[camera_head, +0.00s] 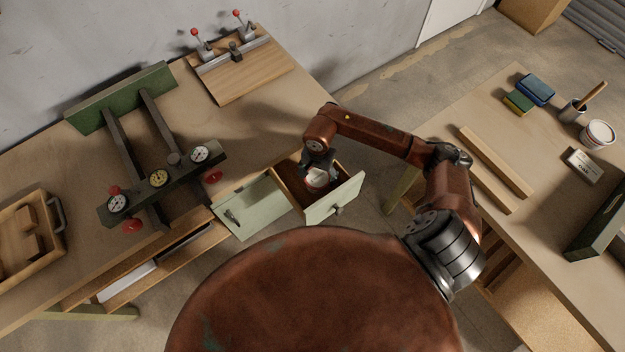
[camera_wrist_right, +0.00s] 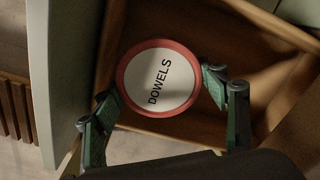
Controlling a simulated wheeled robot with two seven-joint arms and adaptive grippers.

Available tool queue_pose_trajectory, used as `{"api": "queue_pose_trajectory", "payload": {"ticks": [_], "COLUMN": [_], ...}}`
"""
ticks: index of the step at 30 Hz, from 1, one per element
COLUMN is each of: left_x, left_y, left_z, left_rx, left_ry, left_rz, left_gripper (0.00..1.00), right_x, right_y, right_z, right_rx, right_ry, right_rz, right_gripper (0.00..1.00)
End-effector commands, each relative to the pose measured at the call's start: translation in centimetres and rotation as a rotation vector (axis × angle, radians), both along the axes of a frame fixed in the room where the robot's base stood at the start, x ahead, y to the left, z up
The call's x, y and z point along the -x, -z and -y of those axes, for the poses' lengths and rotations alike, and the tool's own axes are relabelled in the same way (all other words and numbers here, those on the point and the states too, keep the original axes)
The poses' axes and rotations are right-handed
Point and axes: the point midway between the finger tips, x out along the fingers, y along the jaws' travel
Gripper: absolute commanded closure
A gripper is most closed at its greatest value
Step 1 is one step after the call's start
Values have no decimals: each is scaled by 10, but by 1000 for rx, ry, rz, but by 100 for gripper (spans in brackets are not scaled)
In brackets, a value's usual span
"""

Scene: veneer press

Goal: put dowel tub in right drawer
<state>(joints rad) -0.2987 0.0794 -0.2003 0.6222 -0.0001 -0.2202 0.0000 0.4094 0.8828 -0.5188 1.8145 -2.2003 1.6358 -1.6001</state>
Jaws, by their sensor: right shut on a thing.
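The dowel tub (camera_wrist_right: 158,80) has a white lid marked DOWELS and a red-brown rim. In the right wrist view it sits between the two green fingers of my right gripper (camera_wrist_right: 161,105), which is shut on it. In the head view the tub (camera_head: 317,178) is at the open right drawer (camera_head: 343,199), under my right gripper (camera_head: 318,168). The drawer has a pale green front and a brown wooden inside, which also shows in the right wrist view (camera_wrist_right: 255,45). Whether the tub touches the drawer floor I cannot tell. My left gripper is not in view.
A closed pale green drawer front (camera_head: 250,207) is left of the open drawer. A press with dials (camera_head: 160,180) and a clamp board (camera_head: 240,72) stand on the bench. The right table holds wooden strips (camera_head: 495,162), sponges (camera_head: 535,90) and a white tub (camera_head: 598,135).

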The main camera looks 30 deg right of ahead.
Motion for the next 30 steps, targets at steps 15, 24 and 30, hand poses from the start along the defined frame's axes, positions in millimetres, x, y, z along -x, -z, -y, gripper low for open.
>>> {"api": "queue_pose_trajectory", "payload": {"ticks": [15, 24, 30], "left_x": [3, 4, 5], "left_y": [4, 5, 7], "left_z": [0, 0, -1], "left_rx": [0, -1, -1], "left_ry": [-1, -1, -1], "left_rz": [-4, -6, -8], "left_gripper": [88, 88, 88], "right_x": [0, -1, 0], "right_y": [58, 60, 62], "right_z": [-1, 0, -1], "right_rx": [-2, 0, 0], "right_ry": [-2, -5, -5], "right_rz": [-1, 1, 0], "right_gripper": [62, 62, 26]}}
